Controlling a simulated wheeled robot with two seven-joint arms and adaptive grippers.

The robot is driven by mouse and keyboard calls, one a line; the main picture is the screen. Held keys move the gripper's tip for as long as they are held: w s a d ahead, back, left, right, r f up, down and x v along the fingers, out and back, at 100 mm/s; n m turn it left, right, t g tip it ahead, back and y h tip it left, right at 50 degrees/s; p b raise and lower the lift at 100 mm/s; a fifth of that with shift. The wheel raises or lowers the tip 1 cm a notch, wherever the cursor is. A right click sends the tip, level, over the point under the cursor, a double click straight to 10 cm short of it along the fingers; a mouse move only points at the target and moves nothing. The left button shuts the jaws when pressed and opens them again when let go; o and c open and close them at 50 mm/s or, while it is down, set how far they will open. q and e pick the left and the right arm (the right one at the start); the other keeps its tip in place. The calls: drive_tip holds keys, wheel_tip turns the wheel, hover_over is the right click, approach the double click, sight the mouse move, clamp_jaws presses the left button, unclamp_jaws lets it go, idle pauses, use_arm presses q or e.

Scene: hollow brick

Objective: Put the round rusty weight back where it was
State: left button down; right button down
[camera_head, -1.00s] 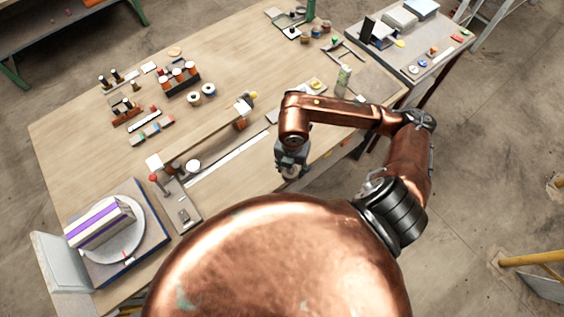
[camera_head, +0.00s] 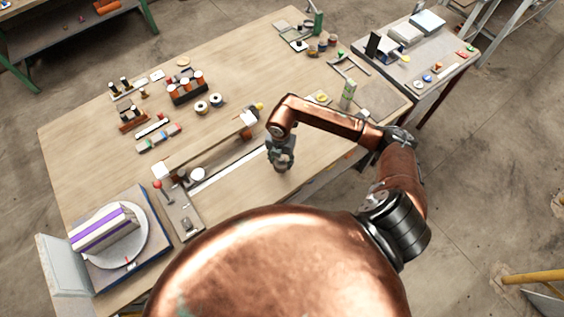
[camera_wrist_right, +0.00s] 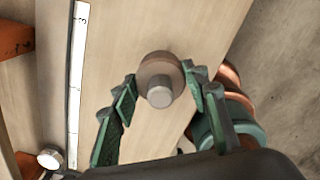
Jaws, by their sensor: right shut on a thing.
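The round rusty weight (camera_wrist_right: 158,66) shows in the right wrist view as a brown disc with a grey knob, between the green fingers. My right gripper (camera_wrist_right: 160,85) is shut on it, above the wooden table. In the head view my right gripper (camera_head: 281,160) points down near the table's front edge, right of the long white ruler strip (camera_head: 228,171). The weight is mostly hidden by the gripper there. I cannot tell how high it is held. My left gripper is not in view.
A long wooden beam (camera_head: 205,146) lies behind the ruler. A round plate with a striped box (camera_head: 104,228) stands front left. Spools (camera_head: 201,106) and small parts sit at the back. Bare tabletop (camera_head: 305,165) lies beside the gripper.

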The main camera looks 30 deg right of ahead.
sight(281, 164)
drive_tip(key=shift+w+f, duration=0.2)
drive_tip(key=shift+w, duration=0.1)
wheel_tip(281, 164, down, 2)
drive_tip(key=shift+f+p, duration=0.1)
drive_tip(key=shift+p, duration=0.2)
drive_tip(key=shift+f, duration=0.35)
drive_tip(key=shift+f, duration=0.1)
drive_tip(key=c, duration=1.1)
unclamp_jaws()
drive_tip(key=shift+s+d+f, duration=0.1)
drive_tip(key=shift+s, duration=0.05)
drive_tip(key=shift+c, duration=0.2)
drive_tip(key=shift+r, duration=0.3)
wheel_tip(281, 164, up, 12)
drive_tip(key=shift+f+b, duration=0.15)
drive_tip(key=shift+b, duration=0.35)
